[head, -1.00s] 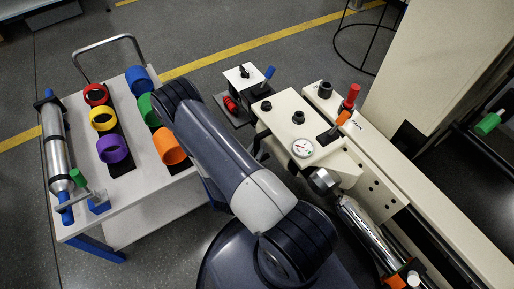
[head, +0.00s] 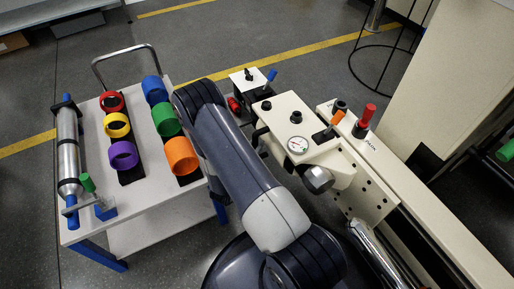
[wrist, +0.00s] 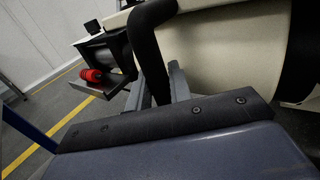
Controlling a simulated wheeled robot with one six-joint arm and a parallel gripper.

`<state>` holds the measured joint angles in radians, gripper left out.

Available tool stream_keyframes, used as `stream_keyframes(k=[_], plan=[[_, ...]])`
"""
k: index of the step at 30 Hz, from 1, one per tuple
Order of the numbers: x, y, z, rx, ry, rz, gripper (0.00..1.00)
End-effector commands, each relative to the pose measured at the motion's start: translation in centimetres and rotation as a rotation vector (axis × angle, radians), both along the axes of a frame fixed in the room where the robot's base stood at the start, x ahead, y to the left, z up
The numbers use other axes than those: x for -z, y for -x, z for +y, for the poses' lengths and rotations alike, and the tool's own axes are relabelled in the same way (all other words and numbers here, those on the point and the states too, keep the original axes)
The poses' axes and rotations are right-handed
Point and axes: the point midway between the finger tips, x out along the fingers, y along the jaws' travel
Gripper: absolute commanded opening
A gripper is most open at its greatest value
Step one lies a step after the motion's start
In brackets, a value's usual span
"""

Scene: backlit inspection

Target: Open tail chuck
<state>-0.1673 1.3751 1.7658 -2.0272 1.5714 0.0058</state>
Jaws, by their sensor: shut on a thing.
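The tailstock is a cream housing (head: 278,117) with a round gauge (head: 297,144), black knobs and an orange-handled lever (head: 334,121). A silver chuck (head: 318,179) on its front faces a shiny metal tube (head: 372,250), with a visible gap between them. The tube's far end is out of frame. In the wrist view, my gripper (wrist: 160,88) is shut on a black bar handle (wrist: 147,45) beside the cream housing. In the head view, my arm hides most of the gripper and handle.
A trolley (head: 140,212) with coloured rings and a metal cylinder (head: 68,155) stands left. A red-handled lever (head: 366,115) stands on the machine bed (head: 420,225). A small stand with a blue-handled lever (head: 268,80) is behind the housing. A cream cabinet (head: 435,85) is at right.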

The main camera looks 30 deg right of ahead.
Motion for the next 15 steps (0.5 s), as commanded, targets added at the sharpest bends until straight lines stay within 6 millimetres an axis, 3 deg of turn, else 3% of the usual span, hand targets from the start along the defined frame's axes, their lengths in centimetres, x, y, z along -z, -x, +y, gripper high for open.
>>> stream_keyframes(k=[8,15], plan=[[0.04,0.08,0.01,0.000,0.000,0.003,0.40],[-0.10,0.09,0.00,0.000,0.000,0.001,0.40]])
